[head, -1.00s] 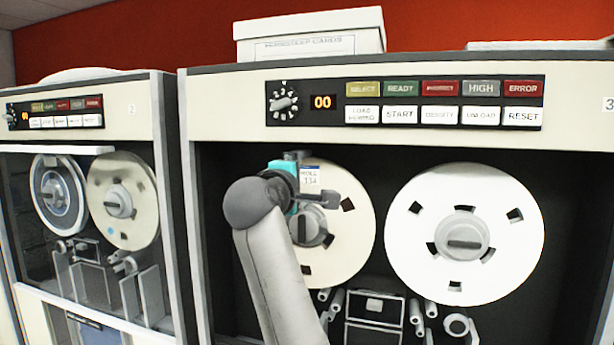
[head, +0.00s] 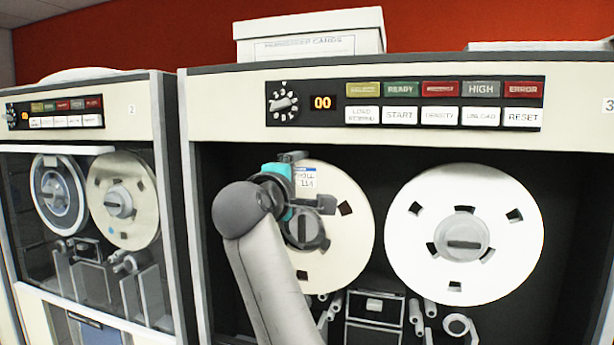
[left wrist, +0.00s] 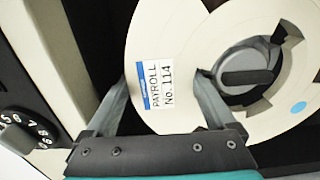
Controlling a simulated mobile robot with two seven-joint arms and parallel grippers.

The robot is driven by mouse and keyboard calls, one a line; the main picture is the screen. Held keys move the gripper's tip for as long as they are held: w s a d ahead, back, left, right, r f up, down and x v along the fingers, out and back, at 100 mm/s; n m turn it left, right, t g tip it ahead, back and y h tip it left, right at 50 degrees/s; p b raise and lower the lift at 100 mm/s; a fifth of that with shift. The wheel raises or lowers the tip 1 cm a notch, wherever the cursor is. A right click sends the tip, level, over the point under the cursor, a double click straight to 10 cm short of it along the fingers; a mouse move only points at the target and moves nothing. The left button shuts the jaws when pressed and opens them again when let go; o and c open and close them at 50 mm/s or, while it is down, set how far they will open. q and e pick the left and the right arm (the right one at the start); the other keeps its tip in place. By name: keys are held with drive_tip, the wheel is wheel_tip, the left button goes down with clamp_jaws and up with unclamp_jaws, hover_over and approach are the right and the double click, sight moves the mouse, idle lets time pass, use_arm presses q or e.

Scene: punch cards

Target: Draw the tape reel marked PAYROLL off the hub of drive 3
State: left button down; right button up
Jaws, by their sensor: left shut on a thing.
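The PAYROLL reel (head: 345,245) is a cream disc with dark slots, at the left of drive 3 (head: 560,105). Its white and blue label shows in the left wrist view (left wrist: 160,85), reading PAYROLL No. 114. My left gripper (head: 307,181) is shut on this reel, one finger near its outer edge and the other beside the central opening, with the label between. The hub (left wrist: 247,75), grey with a dark bar, shows in the reel's centre. My arm hides the reel's left part in the head view. I cannot tell how far the reel is from the hub's seat. My right gripper is not in view.
A larger white reel (head: 465,275) sits close at the right on drive 3. The control panel (head: 405,104) is above. Tape guides (head: 420,310) lie below. Drive 2 (head: 95,110) stands at the left, and a card box (head: 310,35) is on top.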

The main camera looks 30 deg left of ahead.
use_arm(q)
drive_tip(key=shift+p+v, duration=0.4)
drive_tip(key=shift+v, duration=1.7)
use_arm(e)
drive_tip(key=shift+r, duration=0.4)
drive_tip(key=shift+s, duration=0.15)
